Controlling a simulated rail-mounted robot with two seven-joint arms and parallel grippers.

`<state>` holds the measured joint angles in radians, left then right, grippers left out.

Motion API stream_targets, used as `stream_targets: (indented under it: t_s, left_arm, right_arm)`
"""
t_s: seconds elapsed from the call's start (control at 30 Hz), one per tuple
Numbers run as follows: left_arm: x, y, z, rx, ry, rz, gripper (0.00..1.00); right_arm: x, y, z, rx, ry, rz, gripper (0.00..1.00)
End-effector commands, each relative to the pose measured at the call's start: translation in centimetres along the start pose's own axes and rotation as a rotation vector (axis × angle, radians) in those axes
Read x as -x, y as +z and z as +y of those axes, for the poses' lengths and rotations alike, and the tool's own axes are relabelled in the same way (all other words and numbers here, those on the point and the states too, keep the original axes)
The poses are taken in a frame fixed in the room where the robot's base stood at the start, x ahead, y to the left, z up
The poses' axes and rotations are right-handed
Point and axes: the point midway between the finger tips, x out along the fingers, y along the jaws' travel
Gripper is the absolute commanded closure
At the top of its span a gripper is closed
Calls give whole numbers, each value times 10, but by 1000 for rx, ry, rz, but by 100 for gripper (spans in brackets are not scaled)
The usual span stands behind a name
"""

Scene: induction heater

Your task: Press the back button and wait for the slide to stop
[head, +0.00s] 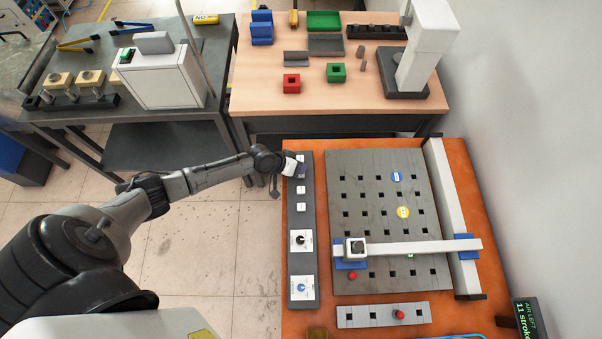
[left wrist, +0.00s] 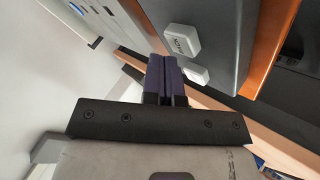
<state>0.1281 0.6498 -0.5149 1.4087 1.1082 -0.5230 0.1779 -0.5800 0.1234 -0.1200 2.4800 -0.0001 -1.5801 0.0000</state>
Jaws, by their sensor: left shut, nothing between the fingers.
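A dark control panel (head: 303,221) runs along the left edge of the orange table, with a row of white buttons. Two buttons (head: 301,190) show below my left gripper (head: 299,168); a white patch shows just beyond it. Labels are too small to read in the head view. In the left wrist view, the shut, empty fingers (left wrist: 166,80) are at a white button (left wrist: 196,75), partly hiding it; I cannot tell whether they touch. A labelled white button (left wrist: 182,40) is beside it. The slide's crossbeam (head: 420,247) lies over the perforated plate (head: 375,215). My right gripper is out of view.
Two knobs (head: 301,240) (head: 302,288) sit lower on the panel. A grey strip with a red button (head: 398,315) is at the front. A wooden table (head: 260,95) with colored blocks stands behind. A green-text display (head: 529,318) is at the lower right.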

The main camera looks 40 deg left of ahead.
Motion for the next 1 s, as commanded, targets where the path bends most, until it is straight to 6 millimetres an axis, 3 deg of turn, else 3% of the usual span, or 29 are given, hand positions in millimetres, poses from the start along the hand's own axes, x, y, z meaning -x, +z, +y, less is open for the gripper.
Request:
stream_targets:
  t_s: [1.0]
  left_arm:
    - [-5, 4, -4, 0, 0, 0, 100]
  right_arm:
    - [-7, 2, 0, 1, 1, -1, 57]
